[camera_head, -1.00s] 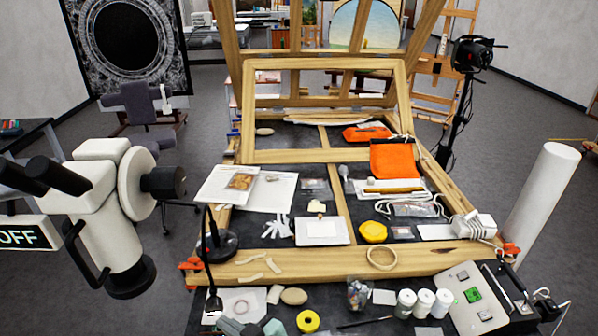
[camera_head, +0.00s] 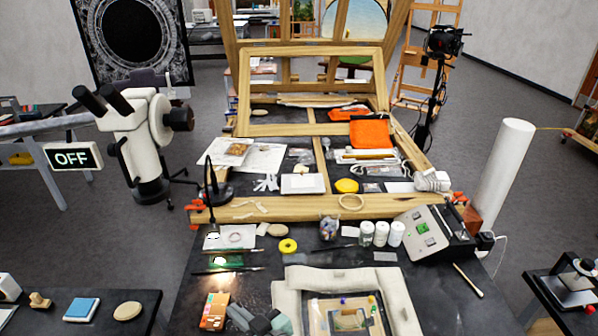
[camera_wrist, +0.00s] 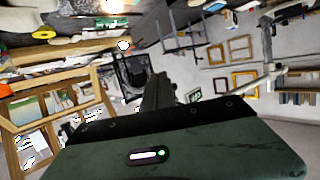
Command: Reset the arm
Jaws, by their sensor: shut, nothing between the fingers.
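My gripper (camera_wrist: 160,78) shows in the wrist view as a dark narrow shape beyond the green housing of my wrist. Its fingers are together, with nothing held between them. The wrist view is tilted and looks out across the room, with the gripper in the air and touching nothing that I can see. In the head view, grey-green shapes at the bottom edge of the bench look like part of my arm, but I cannot make out fingers there.
A wooden easel frame (camera_head: 250,212) lies behind. A microscope (camera_head: 145,130) stands left, a white roll (camera_head: 504,175) right.

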